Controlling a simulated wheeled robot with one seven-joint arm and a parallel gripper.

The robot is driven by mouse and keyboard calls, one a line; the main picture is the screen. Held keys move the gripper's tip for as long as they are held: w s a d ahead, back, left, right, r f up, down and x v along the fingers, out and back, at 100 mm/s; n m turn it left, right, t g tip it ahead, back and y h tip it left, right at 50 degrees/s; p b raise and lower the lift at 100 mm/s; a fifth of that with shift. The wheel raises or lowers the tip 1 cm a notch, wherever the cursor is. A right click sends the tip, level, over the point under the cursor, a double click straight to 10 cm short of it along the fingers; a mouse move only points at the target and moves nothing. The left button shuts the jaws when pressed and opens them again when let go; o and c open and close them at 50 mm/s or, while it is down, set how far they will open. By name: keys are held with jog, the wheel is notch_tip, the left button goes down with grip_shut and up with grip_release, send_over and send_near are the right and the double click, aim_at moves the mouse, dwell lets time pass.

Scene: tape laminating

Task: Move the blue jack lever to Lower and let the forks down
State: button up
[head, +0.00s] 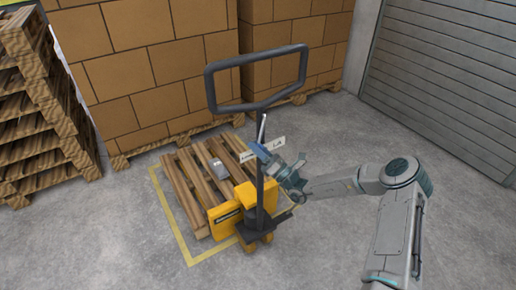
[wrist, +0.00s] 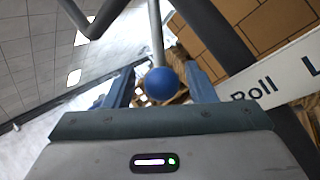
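The yellow pallet jack (head: 226,219) stands at the near end of a wooden pallet (head: 187,196), with its dark loop handle (head: 208,88) upright. The lever shows as a silver rod (head: 262,127) near a white label plate (head: 276,143). In the wrist view the lever ends in a blue ball knob (wrist: 161,84), and the label plate (wrist: 282,82) reads "Roll" and part of an "L". My gripper (head: 264,153) is at the lever. Its blue fingers (wrist: 162,88) are open on either side of the knob, with gaps visible. The forks are hidden under the pallet.
Yellow floor tape (head: 177,226) outlines the pallet's place. Stacked cartons (head: 130,70) stand behind, stacked pallets (head: 40,110) at left, and a grey shutter (head: 440,80) at right. The floor at right is clear.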

jog(key=b+v, duration=0.2)
jog(key=v, duration=1.2)
jog(key=shift+a+r, duration=0.1)
jog(key=shift+r, duration=0.05)
jog(key=s+a+r+n+g+h+p, duration=0.1)
jog(key=s+a+r+n+g+h, duration=0.15)
jog(key=s+n+g, duration=0.65)
jog(key=s+a+r+n+g+h, duration=0.2)
jog(key=s+r+n+g+h, duration=0.2)
jog(key=s+n+g, duration=0.5)
jog(key=s+d+r+n+t+h+p, duration=0.1)
jog(key=s+d+r+n+t+h, duration=0.6)
jog(key=s+d+r+n+h, duration=0.4)
jog(key=d+r+n+h, duration=0.2)
jog(key=d+r+n, duration=0.1)
jog(key=shift+s+d+r+t, duration=0.25)
jog(key=shift+s+d+t, duration=0.05)
jog(key=shift+d, duration=0.05)
